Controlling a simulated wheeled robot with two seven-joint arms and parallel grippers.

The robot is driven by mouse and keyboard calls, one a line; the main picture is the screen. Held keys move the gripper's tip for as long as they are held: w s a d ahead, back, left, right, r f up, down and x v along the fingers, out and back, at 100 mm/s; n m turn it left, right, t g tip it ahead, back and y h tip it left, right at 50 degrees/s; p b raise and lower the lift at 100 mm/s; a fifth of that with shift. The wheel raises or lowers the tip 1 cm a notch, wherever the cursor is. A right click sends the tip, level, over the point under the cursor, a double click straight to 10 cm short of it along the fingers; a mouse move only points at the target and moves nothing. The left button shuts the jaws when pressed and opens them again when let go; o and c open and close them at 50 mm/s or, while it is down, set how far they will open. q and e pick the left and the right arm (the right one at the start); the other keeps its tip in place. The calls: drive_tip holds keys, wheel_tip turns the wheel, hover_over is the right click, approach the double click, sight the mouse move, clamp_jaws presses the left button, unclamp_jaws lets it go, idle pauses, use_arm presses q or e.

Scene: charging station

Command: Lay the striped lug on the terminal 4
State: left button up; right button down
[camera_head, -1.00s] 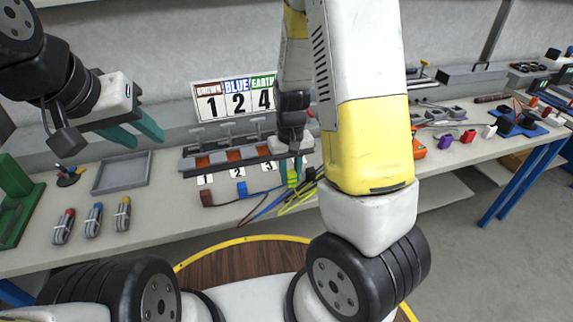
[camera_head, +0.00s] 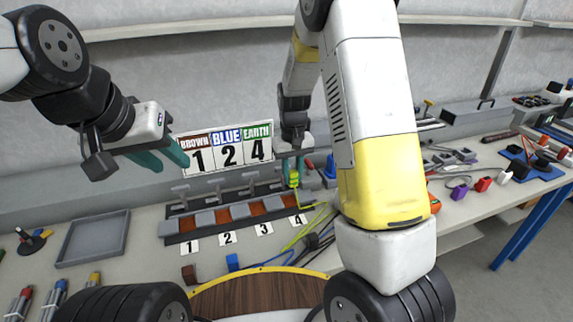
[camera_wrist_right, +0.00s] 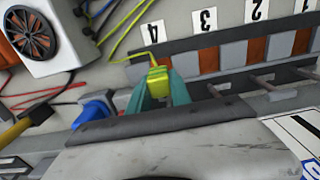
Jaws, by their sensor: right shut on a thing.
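The striped lug (camera_head: 294,179) is green and yellow, with a yellow-green wire trailing from it. My right gripper (camera_head: 292,168) is shut on it and holds it above the right end of the terminal block (camera_head: 170,238). In the right wrist view the lug (camera_wrist_right: 158,78) sits between the teal fingers (camera_wrist_right: 160,92), near the block's end by label 4 (camera_wrist_right: 153,33). Terminal 4 (camera_head: 303,198) lies behind label 4 and is partly hidden by the gripper and wire. A gap between lug and terminal is hard to judge. My left gripper (camera_head: 163,160) is open and empty in the air at left.
A sign (camera_head: 226,146) reading BROWN 1, BLUE 2, EARTH 4 stands behind the block. Brown (camera_head: 189,274) and blue (camera_head: 233,262) lugs lie in front. Loose cables (camera_head: 318,240) lie to the right. Upright clamp levers (camera_head: 247,180) line the block's back. A grey tray (camera_head: 93,240) stands left.

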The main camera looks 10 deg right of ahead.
hover_over(292, 206)
drive_tip(key=shift+f, duration=2.95)
drive_tip(key=shift+f, duration=1.65)
drive_tip(key=c, duration=1.1)
unclamp_jaws()
drive_tip(key=shift+w+r, duration=0.1)
drive_tip(key=shift+r, duration=0.4)
wheel_tip(292, 206, up, 7)
drive_tip(key=shift+f, duration=0.1)
